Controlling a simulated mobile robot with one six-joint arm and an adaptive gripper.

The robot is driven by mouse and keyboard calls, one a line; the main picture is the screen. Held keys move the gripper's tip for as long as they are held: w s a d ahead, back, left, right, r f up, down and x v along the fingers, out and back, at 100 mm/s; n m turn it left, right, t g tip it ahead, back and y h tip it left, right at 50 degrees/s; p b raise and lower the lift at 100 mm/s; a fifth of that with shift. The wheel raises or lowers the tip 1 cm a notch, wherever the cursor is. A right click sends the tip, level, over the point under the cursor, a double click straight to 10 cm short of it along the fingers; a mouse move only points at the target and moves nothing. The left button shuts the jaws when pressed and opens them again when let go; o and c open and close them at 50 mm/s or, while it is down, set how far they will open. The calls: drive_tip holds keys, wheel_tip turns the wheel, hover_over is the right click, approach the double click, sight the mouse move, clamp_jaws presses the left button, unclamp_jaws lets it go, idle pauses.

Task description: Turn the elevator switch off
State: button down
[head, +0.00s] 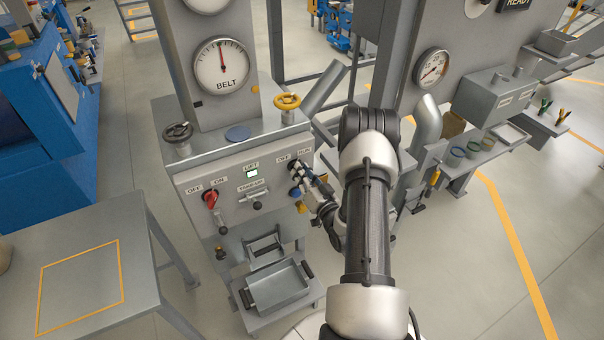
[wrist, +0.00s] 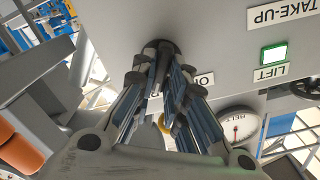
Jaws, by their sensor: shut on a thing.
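The grey control panel (head: 240,190) carries a right-hand switch with an OFF label (head: 283,159) and a RUN label (head: 304,150). My gripper (head: 297,172) is at this switch and covers its knob in the head view. In the wrist view my gripper (wrist: 165,65) has both fingers closed around the switch knob, against its dark round base (wrist: 163,46). The knob's setting is hidden by the fingers. The LIFT lamp (head: 251,173) is lit, and it shows green in the wrist view (wrist: 273,54).
A red switch (head: 210,198) with OFF and ON labels is at the panel's left. A TAKE-UP handle (head: 254,200) is in the middle. The BELT gauge (head: 221,67) stands above. A yellow handwheel (head: 287,102) sits on top near my arm. A grey tray (head: 277,288) is below.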

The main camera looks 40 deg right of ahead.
drive_tip(key=shift+a+f+n+b, duration=0.1)
drive_tip(key=shift+a+n+b, duration=0.05)
drive_tip(key=shift+n+b, duration=2.75)
drive_tip(key=shift+a+n+b, duration=0.1)
drive_tip(key=shift+n+b, duration=2.75)
drive_tip(key=shift+n, duration=0.35)
drive_tip(key=c, duration=1.6)
unclamp_jaws()
